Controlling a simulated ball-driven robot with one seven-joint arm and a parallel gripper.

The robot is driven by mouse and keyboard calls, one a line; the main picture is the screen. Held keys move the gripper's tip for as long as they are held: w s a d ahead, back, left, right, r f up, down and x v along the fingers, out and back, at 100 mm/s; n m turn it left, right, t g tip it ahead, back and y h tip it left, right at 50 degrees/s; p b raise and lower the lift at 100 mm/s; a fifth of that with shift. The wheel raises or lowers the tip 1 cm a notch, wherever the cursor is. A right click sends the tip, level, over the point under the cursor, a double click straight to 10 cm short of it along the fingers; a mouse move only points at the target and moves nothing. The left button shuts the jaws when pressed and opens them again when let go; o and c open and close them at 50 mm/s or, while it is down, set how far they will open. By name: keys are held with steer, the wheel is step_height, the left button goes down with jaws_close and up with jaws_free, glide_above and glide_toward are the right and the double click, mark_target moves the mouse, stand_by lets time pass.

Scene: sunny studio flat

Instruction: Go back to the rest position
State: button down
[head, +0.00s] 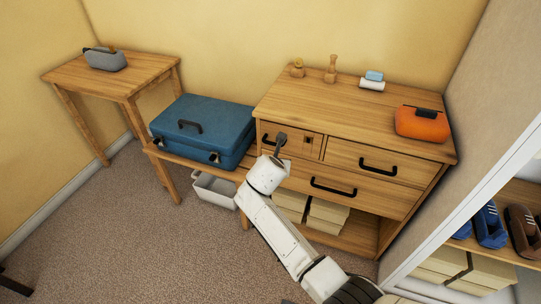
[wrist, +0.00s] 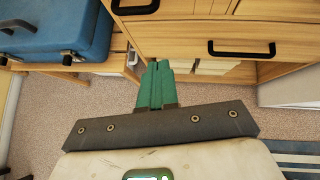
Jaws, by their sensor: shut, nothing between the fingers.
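My white arm reaches from the bottom of the head view toward the wooden dresser (head: 350,110). My gripper (head: 277,143) is in front of the dresser's upper left drawer, close to its black handle; the head view does not show whether they touch. In the wrist view, the green fingers of my gripper (wrist: 158,70) are together with nothing between them. They point toward the dresser's lower front, and a black drawer handle (wrist: 242,48) shows ahead to the right.
A blue suitcase (head: 205,128) lies on a low wooden bench left of the dresser. A white bin (head: 213,190) stands under the bench. An orange case (head: 422,124) is on the dresser top. A shoe shelf (head: 500,255) is at right.

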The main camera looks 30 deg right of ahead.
steer(key=shift+s+a, duration=0.1)
steer(key=shift+s, duration=0.05)
steer(key=s+a+f+m+g+y, duration=0.2)
steer(key=s+f+m, duration=0.2)
steer(key=s+m, duration=0.55)
steer(key=s+a+f+m+g+y, duration=0.1)
steer(key=s+a+f+m+g, duration=0.15)
steer(key=s+m, duration=0.65)
steer(key=s+a+r+m+g+y, duration=0.1)
steer(key=s+m, duration=0.3)
steer(key=s, duration=0.7)
steer(key=s+a+r+m+g+y, duration=0.1)
steer(key=s+m, duration=0.4)
steer(key=s, duration=0.7)
steer(key=shift+a+r+y, duration=0.55)
steer(key=shift+a+y, duration=0.25)
